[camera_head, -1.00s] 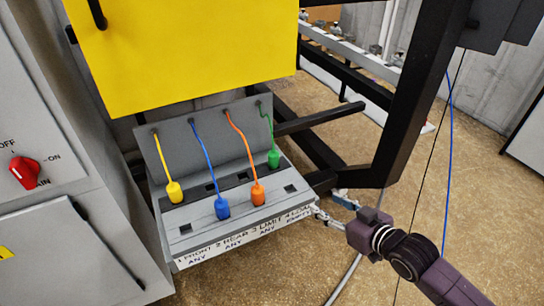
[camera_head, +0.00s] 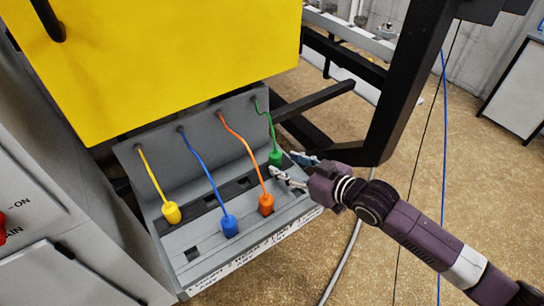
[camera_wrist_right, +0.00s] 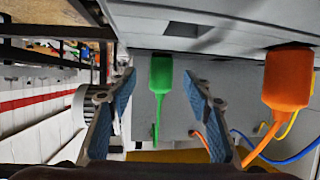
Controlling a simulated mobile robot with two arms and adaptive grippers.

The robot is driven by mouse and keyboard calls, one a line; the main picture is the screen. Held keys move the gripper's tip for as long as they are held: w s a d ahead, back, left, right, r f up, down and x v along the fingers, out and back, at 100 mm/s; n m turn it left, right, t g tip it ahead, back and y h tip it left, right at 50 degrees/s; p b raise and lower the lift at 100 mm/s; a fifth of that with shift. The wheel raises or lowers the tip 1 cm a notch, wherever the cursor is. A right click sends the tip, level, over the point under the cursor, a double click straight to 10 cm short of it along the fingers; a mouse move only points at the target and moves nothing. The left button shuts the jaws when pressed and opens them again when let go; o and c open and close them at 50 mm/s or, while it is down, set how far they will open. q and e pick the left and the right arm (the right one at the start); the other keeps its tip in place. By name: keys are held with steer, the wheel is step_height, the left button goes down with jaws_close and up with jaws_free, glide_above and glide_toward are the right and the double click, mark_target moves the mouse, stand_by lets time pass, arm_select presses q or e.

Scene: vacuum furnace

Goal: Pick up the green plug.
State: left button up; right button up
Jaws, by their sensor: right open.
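The green plug (camera_head: 276,157) stands in the rear row at the right end of the grey panel, its green cable running up to the back plate. In the right wrist view the green plug (camera_wrist_right: 161,74) appears between the two blue-padded fingers, apart from both. My right gripper (camera_head: 290,167) is open and empty, just right of and close to the green plug. Its open fingers also show in the right wrist view (camera_wrist_right: 160,95). My left gripper is not in view.
The orange plug (camera_head: 266,204) is the nearest neighbour, also close to the right finger in the wrist view (camera_wrist_right: 288,78). The blue plug (camera_head: 230,226) and yellow plug (camera_head: 171,213) stand further left. A yellow cover (camera_head: 170,60) overhangs the panel; a black frame (camera_head: 400,110) stands behind.

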mark_target(280, 161)
steer(key=shift+w+a+f+p, duration=0.1)
steer(key=shift+w+a+p, duration=0.35)
steer(key=shift+a, duration=0.2)
steer(key=x, duration=0.2)
steer(key=shift+w+a+f, duration=0.2)
steer(key=shift+w, duration=0.05)
steer(key=shift+w+a+f, duration=0.15)
steer(key=shift+w+a, duration=0.1)
steer(key=shift+a+f, duration=0.1)
steer(key=shift+f, duration=0.05)
steer(key=c, duration=1.1)
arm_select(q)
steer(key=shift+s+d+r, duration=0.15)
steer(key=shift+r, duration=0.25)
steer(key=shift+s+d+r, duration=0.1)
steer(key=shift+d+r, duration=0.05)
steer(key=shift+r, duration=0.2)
arm_select(e)
jaws_close()
